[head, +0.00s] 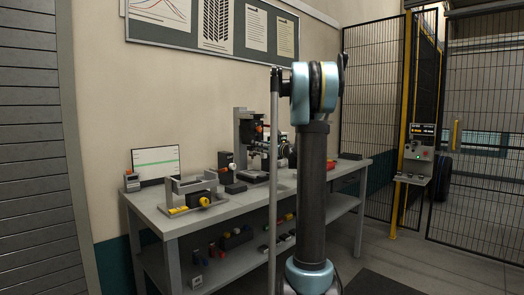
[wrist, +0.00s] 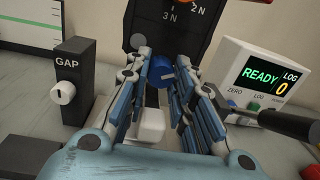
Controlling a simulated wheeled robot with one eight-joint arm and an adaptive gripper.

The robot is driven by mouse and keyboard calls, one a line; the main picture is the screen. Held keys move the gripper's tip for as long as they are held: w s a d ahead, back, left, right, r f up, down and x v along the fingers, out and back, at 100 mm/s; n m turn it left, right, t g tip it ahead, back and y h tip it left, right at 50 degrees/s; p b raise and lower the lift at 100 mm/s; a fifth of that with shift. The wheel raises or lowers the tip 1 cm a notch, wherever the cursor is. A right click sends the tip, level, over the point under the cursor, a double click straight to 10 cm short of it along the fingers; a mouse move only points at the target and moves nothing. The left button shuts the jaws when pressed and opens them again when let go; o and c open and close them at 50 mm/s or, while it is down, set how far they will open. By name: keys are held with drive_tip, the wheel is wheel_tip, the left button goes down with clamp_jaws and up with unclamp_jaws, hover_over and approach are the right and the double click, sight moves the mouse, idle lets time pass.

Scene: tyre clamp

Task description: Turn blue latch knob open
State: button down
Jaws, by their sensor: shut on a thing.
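The blue latch knob (wrist: 160,70) shows in the wrist view at the far end of my fingers, in front of a dark upright plate (wrist: 170,28) marked 2N and 3N. My gripper (wrist: 164,76) is shut on the knob, with one finger on each side. The fingers partly cover the knob, so I cannot tell its turn angle or whether the latch is open. A pale block (wrist: 152,128) shows below, between the fingers. In the head view my arm stands in front of the bench; the blue knob cannot be made out there.
In the wrist view a black GAP box (wrist: 77,75) with a white knob stands close on the left. A white display box (wrist: 250,78) reading READY and 0 stands on the right. The grey workbench (head: 240,203) carries a fixture with yellow parts (head: 204,201) at its left.

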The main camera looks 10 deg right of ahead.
drive_tip(key=shift+n, duration=1.4)
drive_tip(key=c, duration=1.3)
unclamp_jaws()
drive_tip(key=shift+c, duration=0.2)
drive_tip(key=v, duration=1.2)
drive_tip(key=shift+f, duration=0.1)
